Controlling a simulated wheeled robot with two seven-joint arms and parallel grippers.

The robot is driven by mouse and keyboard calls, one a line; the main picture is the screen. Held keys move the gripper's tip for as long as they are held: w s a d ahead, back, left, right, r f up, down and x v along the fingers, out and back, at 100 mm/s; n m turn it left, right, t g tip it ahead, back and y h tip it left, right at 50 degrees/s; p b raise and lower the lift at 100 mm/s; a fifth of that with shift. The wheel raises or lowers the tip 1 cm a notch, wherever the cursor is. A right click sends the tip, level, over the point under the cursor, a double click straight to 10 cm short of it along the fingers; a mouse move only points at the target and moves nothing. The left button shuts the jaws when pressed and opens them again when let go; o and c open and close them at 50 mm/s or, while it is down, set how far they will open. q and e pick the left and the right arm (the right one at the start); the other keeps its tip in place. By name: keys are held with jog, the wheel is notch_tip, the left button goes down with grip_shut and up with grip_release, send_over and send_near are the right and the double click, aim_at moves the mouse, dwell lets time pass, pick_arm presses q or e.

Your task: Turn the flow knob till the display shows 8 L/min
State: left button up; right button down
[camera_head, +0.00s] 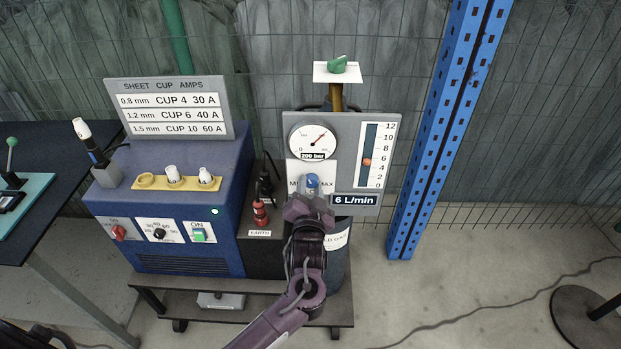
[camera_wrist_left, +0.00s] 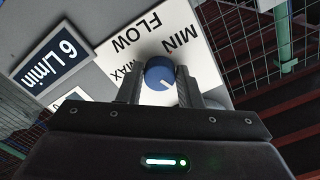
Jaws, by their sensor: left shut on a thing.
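The flow knob (camera_head: 312,181) is blue and sits on the lower part of the grey gauge panel (camera_head: 346,120), between the MIN and MAX marks. My left gripper (camera_head: 311,198) is shut on the knob. In the left wrist view the knob (camera_wrist_left: 160,74) shows between the two fingers, with a pale pointer line on its face. The display (camera_head: 354,200) reads 6 L/min. It also shows tilted in the left wrist view (camera_wrist_left: 52,67). The flow scale (camera_head: 376,155) runs from 0 to 12, with an orange marker near 6. My right gripper is not in view.
A pressure dial (camera_head: 313,138) reads 200 bar, and a green valve handle (camera_head: 338,64) sits above the panel. A blue welding unit (camera_head: 180,200) with a cup chart (camera_head: 170,107) stands left on the cart. A blue perforated post (camera_head: 440,130) rises to the right.

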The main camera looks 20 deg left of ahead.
pick_arm(q)
jog(key=m+p, duration=0.2)
jog(key=m, duration=0.1)
jog(key=m+p, duration=0.1)
jog(key=shift+r, duration=0.25)
jog(key=shift+f+m+p, duration=0.15)
jog(key=shift+m+p, duration=1)
jog(key=shift+m, duration=0.45)
jog(key=o, duration=1)
jog(key=shift+s, duration=0.1)
